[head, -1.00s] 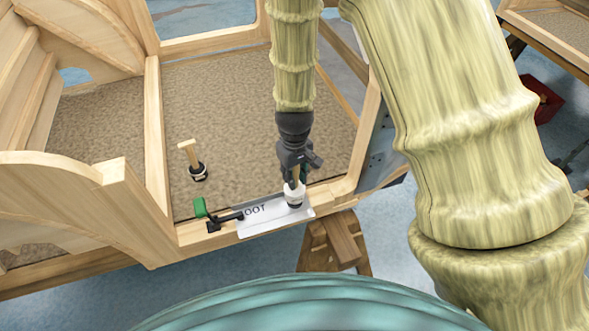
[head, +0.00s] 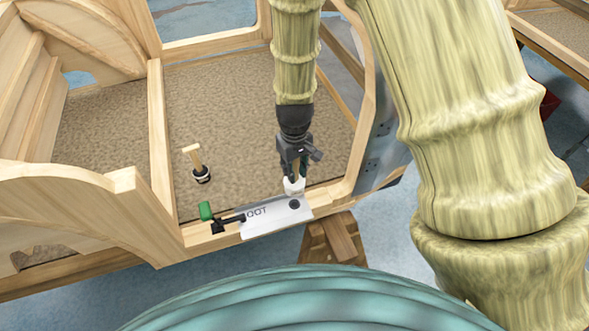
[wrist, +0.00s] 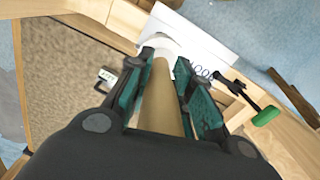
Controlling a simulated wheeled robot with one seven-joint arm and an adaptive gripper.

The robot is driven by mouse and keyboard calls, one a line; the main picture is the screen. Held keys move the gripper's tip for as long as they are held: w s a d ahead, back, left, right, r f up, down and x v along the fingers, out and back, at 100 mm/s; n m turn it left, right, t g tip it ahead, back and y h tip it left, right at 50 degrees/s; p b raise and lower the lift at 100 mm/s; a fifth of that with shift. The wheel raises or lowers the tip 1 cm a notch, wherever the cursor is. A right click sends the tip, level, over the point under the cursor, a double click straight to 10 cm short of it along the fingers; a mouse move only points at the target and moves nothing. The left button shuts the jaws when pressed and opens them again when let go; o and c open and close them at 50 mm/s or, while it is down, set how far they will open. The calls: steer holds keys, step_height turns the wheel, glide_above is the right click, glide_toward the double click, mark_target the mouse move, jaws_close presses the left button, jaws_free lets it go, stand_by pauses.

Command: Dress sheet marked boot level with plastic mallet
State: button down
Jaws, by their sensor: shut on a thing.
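My gripper (head: 294,170) is shut on the wooden handle of a mallet with a white head (head: 292,186). The head is at the sheet's back edge, close above it; I cannot tell whether they touch. In the wrist view the pale handle (wrist: 161,105) runs between the teal finger pads, and the sheet (wrist: 200,45) lies beyond the mallet head.
A black clamp with a green handle (head: 206,211) sits at the sheet's left end. A wooden trestle (head: 332,240) is below the sill.

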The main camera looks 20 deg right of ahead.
steer(key=shift+f, duration=0.1)
steer(key=s+a+r+p, duration=0.2)
steer(key=s, duration=0.6)
steer(key=shift+s+a, duration=0.25)
steer(key=shift+s, duration=0.05)
steer(key=shift+f, duration=0.1)
stand_by(0.4)
